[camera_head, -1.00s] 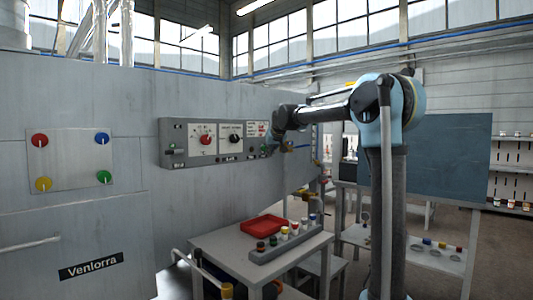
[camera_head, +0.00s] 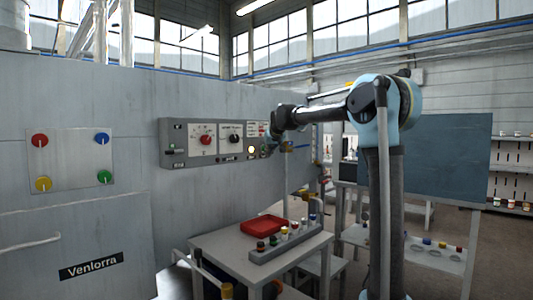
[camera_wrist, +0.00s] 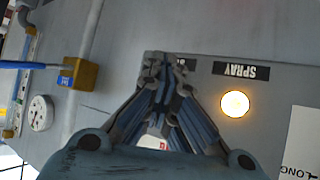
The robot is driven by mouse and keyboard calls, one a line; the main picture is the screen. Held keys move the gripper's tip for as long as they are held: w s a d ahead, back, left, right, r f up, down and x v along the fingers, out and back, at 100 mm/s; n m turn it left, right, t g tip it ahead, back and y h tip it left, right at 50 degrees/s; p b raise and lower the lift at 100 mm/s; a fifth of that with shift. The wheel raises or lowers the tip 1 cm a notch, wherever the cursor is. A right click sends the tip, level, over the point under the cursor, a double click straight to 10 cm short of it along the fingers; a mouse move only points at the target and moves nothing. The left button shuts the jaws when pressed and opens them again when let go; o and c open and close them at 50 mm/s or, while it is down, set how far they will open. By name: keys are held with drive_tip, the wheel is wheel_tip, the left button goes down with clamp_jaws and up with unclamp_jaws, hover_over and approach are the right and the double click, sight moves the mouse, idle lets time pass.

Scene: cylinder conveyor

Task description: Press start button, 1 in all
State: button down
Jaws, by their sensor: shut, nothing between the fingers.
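A grey control panel (camera_head: 178,128) is on the large grey machine wall, left of my arm. It carries a red knob (camera_head: 206,140), a black knob (camera_head: 235,139) and a round lamp (camera_head: 252,149) that glows yellow. The lit lamp (camera_wrist: 235,103) also shows in the wrist view, below a black label reading SPRAY (camera_wrist: 241,70). My gripper (camera_wrist: 163,65) is shut and empty, with its fingertips at the panel beside another label that they partly cover. Whatever lies behind the fingertips is hidden, and I cannot tell whether they touch it. No label reading start is legible.
A table (camera_head: 213,243) below the panel holds a red tray (camera_head: 262,226) and a grey rack (camera_head: 275,252) with several small cylinders. A plate with colored knobs (camera_head: 70,160) is on the wall at left. A yellow block (camera_wrist: 80,74) and pipe are near my gripper.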

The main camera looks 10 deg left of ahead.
idle(0.4)
drive_tip(key=shift+s+d, duration=0.55)
drive_tip(key=shift+d, duration=0.15)
drive_tip(key=s+d, duration=0.1)
drive_tip(key=d, duration=0.1)
drive_tip(key=s+d, duration=0.2)
idle(0.6)
idle(0.4)
